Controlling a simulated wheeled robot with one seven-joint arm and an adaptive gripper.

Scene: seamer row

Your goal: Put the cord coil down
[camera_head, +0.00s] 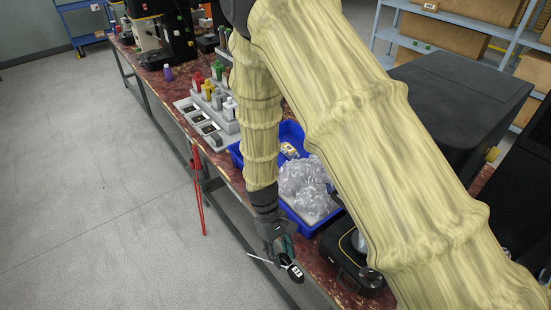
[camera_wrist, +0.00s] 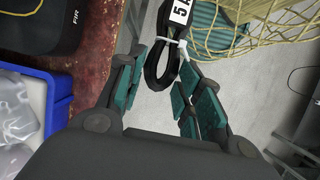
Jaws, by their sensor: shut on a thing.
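The cord coil (camera_wrist: 164,62) is a small black loop bound with a white tie and carrying a white label. In the head view my gripper (camera_head: 277,248) points down at the near edge of the worktable. The coil (camera_head: 295,274) hangs at the fingertips, its label showing and a white tie end sticking out left. Grey floor shows beneath the coil in the wrist view, beside the table edge. Part of the coil runs out of the wrist view's top.
The red worn worktable (camera_head: 177,92) holds a blue bin (camera_head: 308,229) with clear plastic bags, a black device (camera_head: 350,262) and a stand of colored bottles (camera_head: 215,95). A red strip (camera_head: 198,190) hangs off the front edge. Yellow netting (camera_wrist: 285,35) shows at the wrist view's upper right.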

